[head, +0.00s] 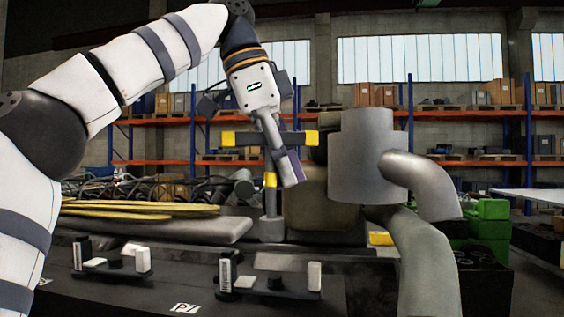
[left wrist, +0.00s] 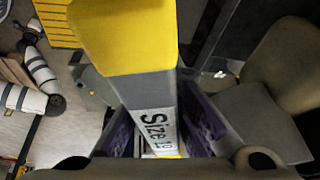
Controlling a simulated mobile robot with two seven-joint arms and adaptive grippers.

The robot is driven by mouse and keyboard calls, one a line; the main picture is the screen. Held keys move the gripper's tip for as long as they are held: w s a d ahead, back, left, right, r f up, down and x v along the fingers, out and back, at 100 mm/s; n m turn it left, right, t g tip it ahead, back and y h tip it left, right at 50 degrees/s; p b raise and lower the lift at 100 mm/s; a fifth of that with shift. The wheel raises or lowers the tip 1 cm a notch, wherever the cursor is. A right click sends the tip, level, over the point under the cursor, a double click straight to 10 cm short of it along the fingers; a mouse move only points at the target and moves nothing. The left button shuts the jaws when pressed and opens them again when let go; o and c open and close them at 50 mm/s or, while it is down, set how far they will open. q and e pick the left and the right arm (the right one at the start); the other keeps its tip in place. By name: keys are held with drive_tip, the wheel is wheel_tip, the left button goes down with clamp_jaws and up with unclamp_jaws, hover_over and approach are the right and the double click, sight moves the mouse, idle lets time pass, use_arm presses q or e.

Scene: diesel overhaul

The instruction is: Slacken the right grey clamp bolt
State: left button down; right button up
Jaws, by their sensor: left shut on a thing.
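My left gripper (head: 290,172) is shut on a grey bar wrench (head: 285,139) with yellow ends. The bar lies level across the gripper in the head view. In the left wrist view, the bar (left wrist: 150,95) runs between the gripper's purple pads (left wrist: 202,125) and bears a "Size" label, its number partly hidden. Below the bar, a grey post with a yellow band (head: 270,181) goes down to a grey rounded base (head: 272,229). I cannot tell whether the post belongs to the wrench. I cannot make out the right grey clamp bolt. My right gripper is out of view.
A big grey pipe assembly (head: 362,160) stands close right of the gripper. Two black holders with upright blocks (head: 112,262) (head: 268,283) sit on the dark front bench. Green blocks (head: 490,225) are at the right. Loaded shelves (head: 440,118) stand behind.

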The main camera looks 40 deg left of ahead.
use_arm(q)
drive_tip(key=f+m+g, duration=0.1)
drive_tip(key=m, duration=0.2)
drive_tip(key=f+m+g+h, duration=0.1)
drive_tip(key=f+m, duration=0.1)
drive_tip(key=m, duration=0.1)
drive_tip(key=s+f+m, duration=0.1)
drive_tip(key=m, duration=0.2)
drive_tip(key=shift+d+f+g, duration=0.2)
drive_tip(key=shift+d+g, duration=0.1)
drive_tip(key=shift+g, duration=0.1)
drive_tip(key=shift+d, duration=0.1)
drive_tip(key=shift+d, duration=0.2)
drive_tip(key=shift+f, duration=0.1)
